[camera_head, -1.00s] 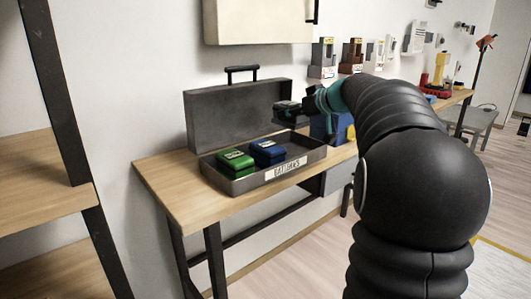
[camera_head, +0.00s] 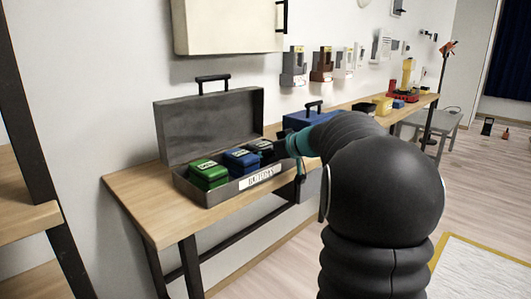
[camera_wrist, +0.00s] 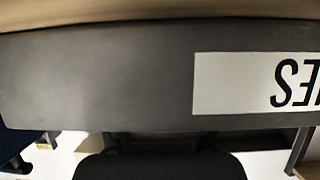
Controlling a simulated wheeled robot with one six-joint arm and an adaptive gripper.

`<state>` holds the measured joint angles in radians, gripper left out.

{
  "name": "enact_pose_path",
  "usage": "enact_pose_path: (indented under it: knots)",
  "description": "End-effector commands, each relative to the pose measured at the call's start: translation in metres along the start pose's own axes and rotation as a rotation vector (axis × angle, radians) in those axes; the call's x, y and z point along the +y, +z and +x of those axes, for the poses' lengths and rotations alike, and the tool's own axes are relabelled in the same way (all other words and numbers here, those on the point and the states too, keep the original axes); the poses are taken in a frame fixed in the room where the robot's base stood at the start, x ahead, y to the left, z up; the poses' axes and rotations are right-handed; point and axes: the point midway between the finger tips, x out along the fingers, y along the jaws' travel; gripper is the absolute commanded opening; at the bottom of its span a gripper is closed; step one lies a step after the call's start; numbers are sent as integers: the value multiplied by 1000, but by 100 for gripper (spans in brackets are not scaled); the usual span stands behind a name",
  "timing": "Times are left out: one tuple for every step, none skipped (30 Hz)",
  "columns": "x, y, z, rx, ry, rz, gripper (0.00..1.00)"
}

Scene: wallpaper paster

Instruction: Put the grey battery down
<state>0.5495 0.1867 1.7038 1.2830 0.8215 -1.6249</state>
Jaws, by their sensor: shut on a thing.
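The grey battery (camera_head: 261,147) is at the right end of the open grey case (camera_head: 213,197), beside the blue battery (camera_head: 241,160). My gripper (camera_head: 280,146) is shut on it from the right; the fingertips are mostly hidden. I cannot tell whether the battery touches the case floor. The green battery (camera_head: 208,173) sits left of the blue one. In the wrist view the case's front wall (camera_wrist: 100,80) fills most of the picture, with its white label (camera_wrist: 255,82) upside down; the battery does not show there.
The case stands on a wooden workbench (camera_head: 150,206) with its lid (camera_head: 208,127) raised behind. A blue toolbox (camera_head: 309,117) stands right of it, partly behind my arm. A shelf unit (camera_head: 28,210) is at the left. The bench's left end is bare.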

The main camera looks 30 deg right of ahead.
Motion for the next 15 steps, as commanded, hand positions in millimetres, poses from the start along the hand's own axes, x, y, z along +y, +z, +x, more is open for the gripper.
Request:
enact_pose_path:
  knots:
    - [0, -1, -1, 2, 1, -1, 20]
    - [0, -1, 0, 2, 1, -1, 20]
    - [0, -1, 0, 2, 1, -1, 20]
    - [0, 0, 0, 2, 1, -1, 20]
    - [0, 1, 0, 2, 1, -1, 20]
    - [0, 1, 0, 2, 1, -1, 20]
    - [0, 2, 1, 1, 0, -1, 64]
    - [0, 1, 0, 0, 0, -1, 71]
    - [0, 1, 0, 0, 0, 0, 75]
    - [0, 1, 0, 0, 0, 0, 75]
    - [0, 1, 0, 0, 0, 0, 75]
    - [0, 1, 0, 0, 0, 0, 75]
    - [0, 1, 0, 0, 0, 0, 75]
    - [0, 1, 0, 0, 0, 0, 75]
    - [0, 1, 0, 0, 0, 0, 75]
